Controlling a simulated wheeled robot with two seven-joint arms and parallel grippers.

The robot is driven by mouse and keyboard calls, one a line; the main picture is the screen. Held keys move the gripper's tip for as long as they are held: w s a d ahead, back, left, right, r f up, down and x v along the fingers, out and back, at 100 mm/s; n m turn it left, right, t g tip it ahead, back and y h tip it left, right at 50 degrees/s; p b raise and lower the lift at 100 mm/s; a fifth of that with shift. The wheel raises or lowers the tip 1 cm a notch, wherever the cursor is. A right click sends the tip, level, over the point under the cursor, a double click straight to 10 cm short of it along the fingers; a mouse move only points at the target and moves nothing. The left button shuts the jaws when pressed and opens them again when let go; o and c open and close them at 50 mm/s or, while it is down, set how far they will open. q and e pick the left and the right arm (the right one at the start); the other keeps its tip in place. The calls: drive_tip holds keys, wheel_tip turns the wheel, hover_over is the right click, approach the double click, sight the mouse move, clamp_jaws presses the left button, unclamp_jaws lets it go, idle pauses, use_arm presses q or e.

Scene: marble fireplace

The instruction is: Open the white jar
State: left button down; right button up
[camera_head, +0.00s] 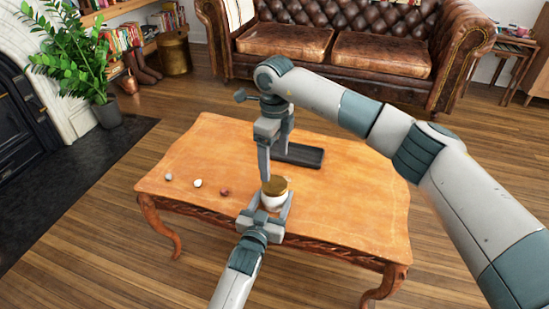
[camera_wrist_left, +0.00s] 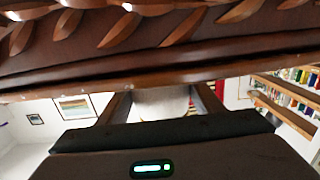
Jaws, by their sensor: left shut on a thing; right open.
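The white jar (camera_head: 272,203) with a gold-brown lid (camera_head: 275,186) is at the front edge of the wooden table, upright. My left gripper (camera_head: 267,211) is shut on the jar's body from the front. In the left wrist view the pale jar (camera_wrist_left: 160,103) shows between the two fingers, partly hidden by the gripper's body. My right gripper (camera_head: 274,165) is open and points down just above the lid. One of its fingertips appears close to the lid; I cannot tell whether it touches.
The wooden table (camera_head: 350,205) carries a dark tray (camera_head: 305,157) behind the right gripper. Three small round objects, white (camera_head: 198,183), grey (camera_head: 168,177) and reddish (camera_head: 225,192), lie at left. The table's right side is clear. A leather sofa (camera_head: 380,60) stands behind.

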sight(274, 183)
drive_tip(key=m, duration=1.4)
drive_tip(key=shift+m, duration=0.3)
drive_tip(key=m, duration=1.5)
drive_tip(key=shift+f, duration=0.15)
drive_tip(key=shift+f, duration=3.85)
